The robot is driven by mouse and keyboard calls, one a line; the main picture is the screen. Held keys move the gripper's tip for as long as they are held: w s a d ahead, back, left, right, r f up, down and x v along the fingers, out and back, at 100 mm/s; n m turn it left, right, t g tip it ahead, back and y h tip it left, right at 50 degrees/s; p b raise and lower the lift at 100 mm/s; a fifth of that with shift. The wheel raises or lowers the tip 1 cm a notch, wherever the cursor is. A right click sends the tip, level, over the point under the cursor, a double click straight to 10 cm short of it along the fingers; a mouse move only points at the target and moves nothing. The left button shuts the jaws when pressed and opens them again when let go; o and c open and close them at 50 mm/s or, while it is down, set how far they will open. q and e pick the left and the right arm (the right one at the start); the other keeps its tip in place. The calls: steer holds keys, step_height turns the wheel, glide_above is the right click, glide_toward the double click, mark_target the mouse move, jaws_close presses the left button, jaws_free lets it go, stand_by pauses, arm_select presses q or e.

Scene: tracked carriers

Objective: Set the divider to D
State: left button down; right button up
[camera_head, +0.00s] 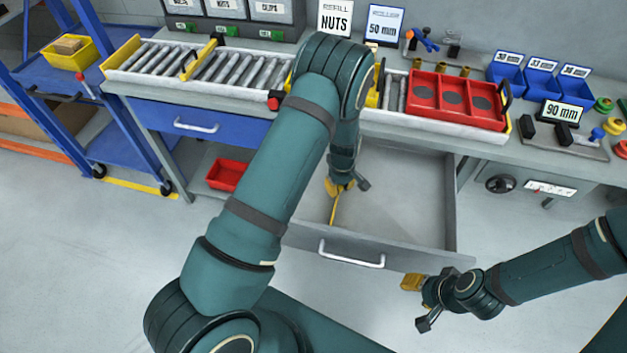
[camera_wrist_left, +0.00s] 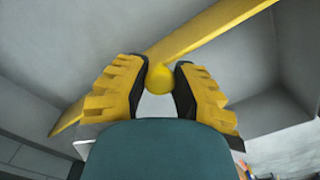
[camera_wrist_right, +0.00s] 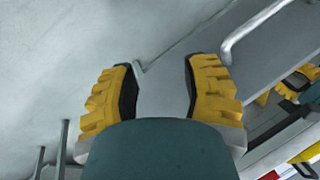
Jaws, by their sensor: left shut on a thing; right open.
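The divider (camera_head: 334,209) is a yellow strip standing across the inside of the open grey drawer (camera_head: 405,213). In the left wrist view it shows as a long yellow bar (camera_wrist_left: 215,27) with a round yellow knob (camera_wrist_left: 160,77). My left gripper (camera_head: 341,186) reaches down into the drawer and is shut on the knob, one finger on each side. My left forearm hides part of the drawer's left side. No position letters, D included, can be made out. My right gripper (camera_head: 422,300) is open and empty, in front of the drawer; its fingers (camera_wrist_right: 163,95) show apart in the right wrist view.
The drawer front has a pale handle (camera_head: 351,257). Above it, the bench carries a roller conveyor (camera_head: 240,68) and a red tray (camera_head: 455,118) with several compartments. A closed blue drawer (camera_head: 190,122) is at left, a red bin (camera_head: 226,175) below it. The floor in front is clear.

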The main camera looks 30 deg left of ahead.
arm_select(q)
steer(key=w+d+b, duration=0.1)
steer(key=d, duration=0.6)
steer(key=w+d+b, duration=0.1)
steer(key=w+d, duration=0.1)
steer(key=d, duration=0.6)
steer(key=w+d+b, duration=0.1)
steer(key=w+d, duration=0.1)
steer(key=d, duration=0.5)
steer(key=shift+w+d+f, duration=0.15)
steer(key=shift+d, duration=0.15)
steer(key=shift+w+d, duration=0.1)
steer(key=shift+d, duration=0.45)
steer(key=c, duration=1.1)
jaws_free()
steer(key=o, duration=0.4)
steer(key=shift+w+d, duration=0.1)
steer(key=shift+d, duration=0.05)
steer(key=shift+c, duration=0.2)
steer(key=shift+r, duration=0.25)
step_height(320, 180, up, 12)
